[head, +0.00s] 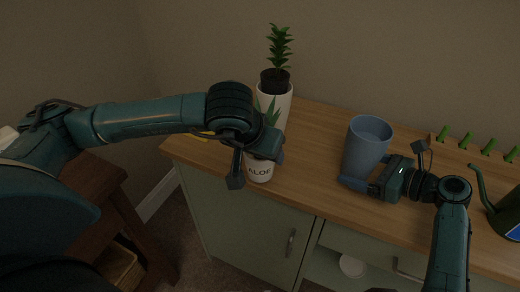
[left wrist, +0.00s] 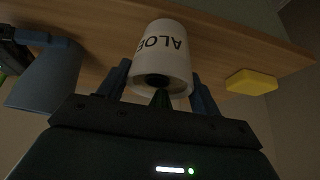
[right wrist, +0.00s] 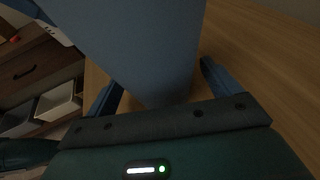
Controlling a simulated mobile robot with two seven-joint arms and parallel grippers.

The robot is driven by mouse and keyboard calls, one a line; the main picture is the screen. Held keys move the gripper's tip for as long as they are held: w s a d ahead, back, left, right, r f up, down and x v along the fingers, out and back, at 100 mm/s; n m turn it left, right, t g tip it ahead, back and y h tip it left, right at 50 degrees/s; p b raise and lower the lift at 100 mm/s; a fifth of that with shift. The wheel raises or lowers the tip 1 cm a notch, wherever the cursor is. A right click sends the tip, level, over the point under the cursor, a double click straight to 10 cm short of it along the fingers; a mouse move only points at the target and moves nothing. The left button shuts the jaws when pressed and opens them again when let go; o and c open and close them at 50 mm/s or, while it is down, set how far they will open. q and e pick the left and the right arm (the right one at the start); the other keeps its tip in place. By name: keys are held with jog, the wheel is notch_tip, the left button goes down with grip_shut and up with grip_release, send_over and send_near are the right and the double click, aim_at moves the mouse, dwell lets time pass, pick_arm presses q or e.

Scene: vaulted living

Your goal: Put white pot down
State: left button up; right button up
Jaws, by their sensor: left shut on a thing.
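The left wrist view shows the pot (left wrist: 165,50) between the two fingers. Whether its base touches the wood I cannot tell. My right gripper (head: 374,178) is open, its fingers (right wrist: 160,88) on either side of a blue vase (head: 364,146), with a gap visible in the right wrist view.
A yellow block (left wrist: 251,82) lies on the wood. A green pegged rack (head: 465,142) and a dark watering can (head: 507,212) are at the right. Wood between pot and vase is clear.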

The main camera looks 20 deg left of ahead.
jog(key=c, duration=0.8)
pick_arm(q)
jog(key=w+d+r+m+h, duration=0.1)
jog(key=w+d+r+m, duration=0.1)
jog(key=w+d+r, duration=0.55)
notch_tip(320, 180, up, 9)
jog(key=m+h, duration=0.1)
jog(key=m, duration=0.1)
send_over(362, 154)
jog(key=w, duration=0.4)
notch_tip(362, 154, down, 6)
jog(key=shift+w+d+f+m, duration=0.15)
jog(key=shift+m, duration=0.15)
jog(key=shift+f, duration=1.65)
jog(key=shift+c, duration=0.5)
